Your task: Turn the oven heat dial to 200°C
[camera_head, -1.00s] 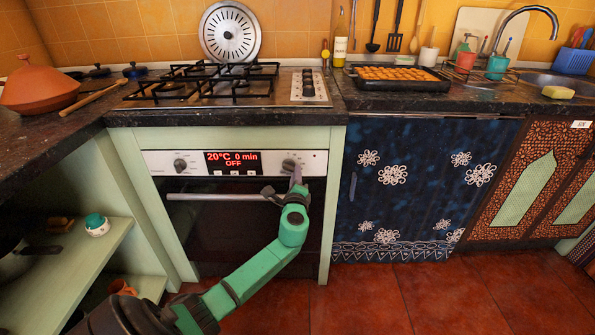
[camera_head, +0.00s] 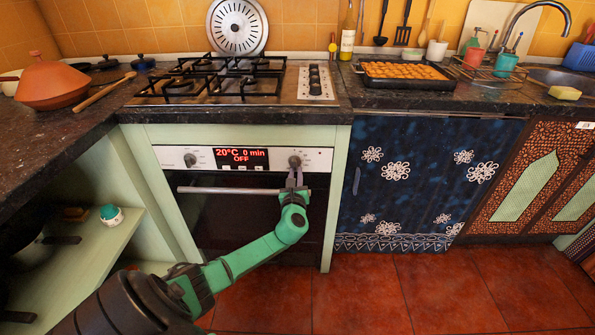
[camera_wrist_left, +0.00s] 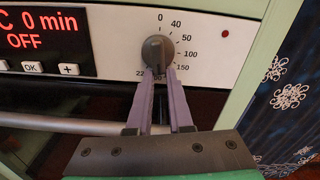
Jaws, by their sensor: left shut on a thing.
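The oven (camera_head: 235,210) has a white control panel with a red display (camera_head: 242,158) reading 20°C, 0 min, OFF. The heat dial (camera_head: 295,161) is the dark round knob at the panel's right. In the left wrist view the dial (camera_wrist_left: 157,52) has a scale with 0, 40, 50, 100 and 150 readable; the number at lower left is partly hidden. My left gripper (camera_wrist_left: 160,73) is shut on the dial, with its two purple-grey fingers at the dial's lower sides. In the head view my left gripper (camera_head: 294,177) reaches up to the dial from below.
A second knob (camera_head: 190,160) is at the panel's left. The oven handle (camera_head: 230,190) runs just below the panel. A gas hob (camera_head: 225,80) sits above. A blue flowered curtain (camera_head: 420,180) hangs to the right. The red tiled floor in front is clear.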

